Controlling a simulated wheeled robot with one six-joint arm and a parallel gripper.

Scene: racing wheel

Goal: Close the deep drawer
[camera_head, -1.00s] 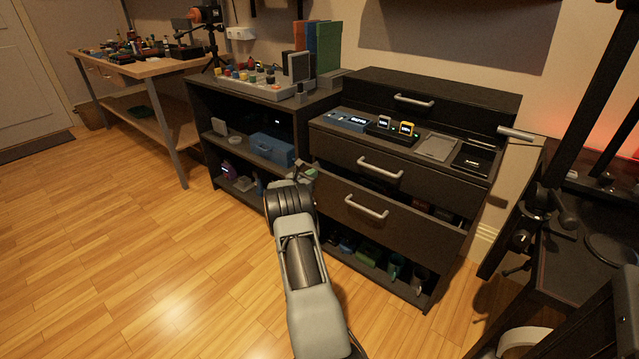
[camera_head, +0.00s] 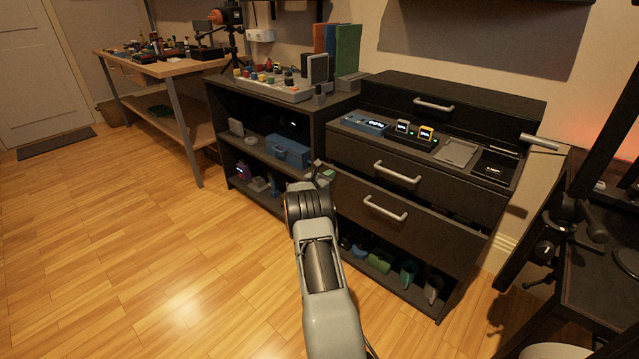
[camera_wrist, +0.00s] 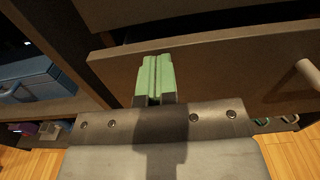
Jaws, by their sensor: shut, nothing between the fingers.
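The deep drawer (camera_head: 430,232) is the dark front with a pale bar handle (camera_head: 385,208), low in the dark cabinet. It stands partly out, with a narrow dark gap above its front at the right. My gripper (camera_head: 322,173) is shut and empty at the left end of this front. In the wrist view, its green fingers (camera_wrist: 155,80) lie together over the left part of the drawer front (camera_wrist: 220,68), left of the handle (camera_wrist: 308,75). I cannot tell whether the tips touch the panel.
Above, a shallow drawer (camera_head: 345,150) stands out with devices on it. A shelf unit with a blue toolbox (camera_head: 288,151) stands left. A dark rig (camera_head: 600,260) is close at right. The wooden floor (camera_head: 150,270) is clear.

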